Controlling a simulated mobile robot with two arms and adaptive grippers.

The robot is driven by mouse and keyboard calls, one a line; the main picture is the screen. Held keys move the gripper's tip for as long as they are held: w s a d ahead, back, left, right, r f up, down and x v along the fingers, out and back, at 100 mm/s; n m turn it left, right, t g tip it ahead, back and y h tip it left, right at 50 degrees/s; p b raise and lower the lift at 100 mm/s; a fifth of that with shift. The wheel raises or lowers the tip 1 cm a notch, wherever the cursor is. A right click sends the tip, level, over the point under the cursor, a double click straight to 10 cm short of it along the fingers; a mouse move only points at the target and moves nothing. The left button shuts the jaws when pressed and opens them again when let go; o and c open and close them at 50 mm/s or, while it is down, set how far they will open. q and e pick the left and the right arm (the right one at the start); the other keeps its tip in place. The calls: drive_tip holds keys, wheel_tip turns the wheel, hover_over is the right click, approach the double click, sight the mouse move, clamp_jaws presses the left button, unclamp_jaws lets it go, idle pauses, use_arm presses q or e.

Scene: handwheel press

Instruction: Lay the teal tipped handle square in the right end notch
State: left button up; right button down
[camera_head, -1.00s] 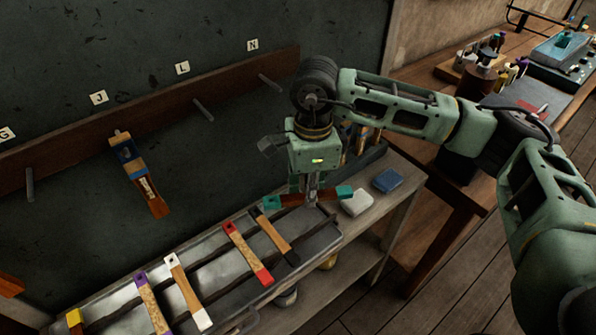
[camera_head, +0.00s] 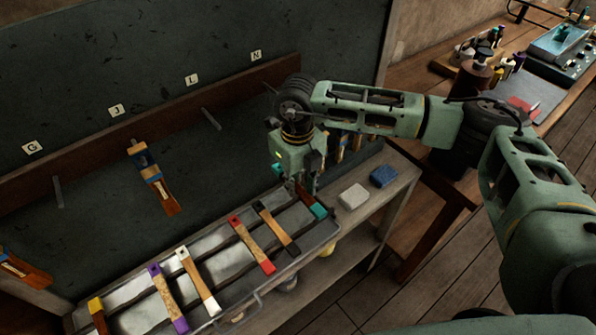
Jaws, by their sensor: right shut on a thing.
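The teal tipped handle (camera_head: 318,210) is in my right gripper (camera_head: 303,186), over the right end of the metal tray (camera_head: 222,265). The gripper is shut on its dark reddish-brown middle, and the teal near tip shows clearly. The far end is mostly hidden by the gripper. The handle runs roughly parallel to the black tipped handle (camera_head: 277,231) on its left. I cannot tell whether it touches the tray or hovers just above it, and the right end notch is hidden beneath it. My left gripper is not in view.
Red (camera_head: 250,244), white (camera_head: 199,282), purple (camera_head: 167,300) and yellow tipped (camera_head: 98,314) handles lie across the tray. A white block (camera_head: 353,196) and a blue block (camera_head: 383,177) sit on the bench to the right. A brush (camera_head: 153,180) hangs on the wall rail (camera_head: 95,154).

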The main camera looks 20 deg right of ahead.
drive_tip(key=shift+s+f+p, duration=0.1)
drive_tip(key=shift+f+p, duration=0.2)
drive_tip(key=shift+p, duration=0.5)
drive_tip(key=shift+f, duration=0.5)
wheel_tip(320, 180, down, 6)
drive_tip(key=b, duration=0.3)
drive_tip(key=shift+r, duration=0.25)
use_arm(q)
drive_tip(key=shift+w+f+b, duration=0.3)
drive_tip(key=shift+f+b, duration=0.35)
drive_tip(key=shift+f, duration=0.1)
use_arm(e)
drive_tip(key=shift+f, duration=0.6)
use_arm(q)
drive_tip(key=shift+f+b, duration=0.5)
drive_tip(key=shift+b, duration=0.05)
use_arm(e)
drive_tip(key=shift+f, duration=0.4)
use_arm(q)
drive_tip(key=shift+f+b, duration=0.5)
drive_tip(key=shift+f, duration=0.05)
use_arm(e)
drive_tip(key=shift+f, duration=0.5)
drive_tip(key=c, duration=1.5)
unclamp_jaws()
